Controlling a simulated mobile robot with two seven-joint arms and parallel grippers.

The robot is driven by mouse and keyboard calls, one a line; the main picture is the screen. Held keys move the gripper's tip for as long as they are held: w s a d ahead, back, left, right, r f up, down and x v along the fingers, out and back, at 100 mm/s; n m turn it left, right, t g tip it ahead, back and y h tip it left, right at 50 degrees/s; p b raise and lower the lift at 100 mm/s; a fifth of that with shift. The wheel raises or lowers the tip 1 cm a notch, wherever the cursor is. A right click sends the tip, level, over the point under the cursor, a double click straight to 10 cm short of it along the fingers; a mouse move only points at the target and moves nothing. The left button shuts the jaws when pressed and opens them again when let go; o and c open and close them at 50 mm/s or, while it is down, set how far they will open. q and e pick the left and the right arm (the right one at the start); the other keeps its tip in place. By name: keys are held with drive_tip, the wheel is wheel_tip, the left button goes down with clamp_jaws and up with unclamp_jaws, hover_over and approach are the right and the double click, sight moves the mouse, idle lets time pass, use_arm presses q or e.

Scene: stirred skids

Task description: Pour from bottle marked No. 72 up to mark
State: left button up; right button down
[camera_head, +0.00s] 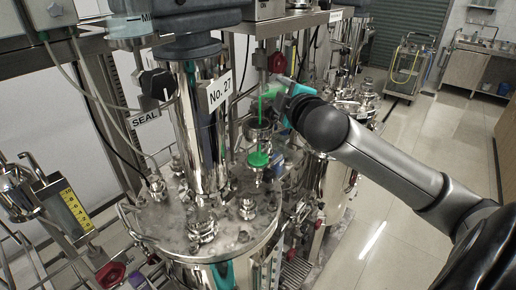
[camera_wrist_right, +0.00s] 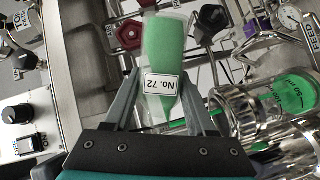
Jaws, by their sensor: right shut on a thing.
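The bottle marked No. 72 (camera_wrist_right: 166,50) is clear and holds green liquid, with its label facing the right wrist camera. My right gripper (camera_wrist_right: 160,95) is shut on it. In the head view the right gripper (camera_head: 284,92) holds the bottle (camera_head: 268,93) tilted above the skid, partly hidden by the gripper. A thin green stream falls from the bottle into a clear vessel (camera_head: 258,158) below. My left gripper is not in view.
A steel column labelled No. 27 (camera_head: 205,130) rises left of the stream. A black knob (camera_head: 157,84) and a SEAL sign (camera_head: 145,118) are further left.

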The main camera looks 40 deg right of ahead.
drive_tip(key=shift+r+p, duration=0.1)
drive_tip(key=shift+p, duration=0.25)
idle(1.3)
drive_tip(key=shift+n, duration=0.3)
idle(0.4)
drive_tip(key=shift+p, duration=0.3)
drive_tip(key=shift+n+p, duration=0.3)
drive_tip(key=shift+p, duration=0.15)
idle(1.1)
idle(0.9)
drive_tip(key=shift+a+r+m+g+y, duration=0.15)
drive_tip(key=shift+r+m+y, duration=0.1)
drive_tip(key=shift+m, duration=0.55)
drive_tip(key=shift+d+r+m+g+y, duration=0.15)
drive_tip(key=shift+r+m, duration=0.1)
drive_tip(key=shift+m, duration=0.55)
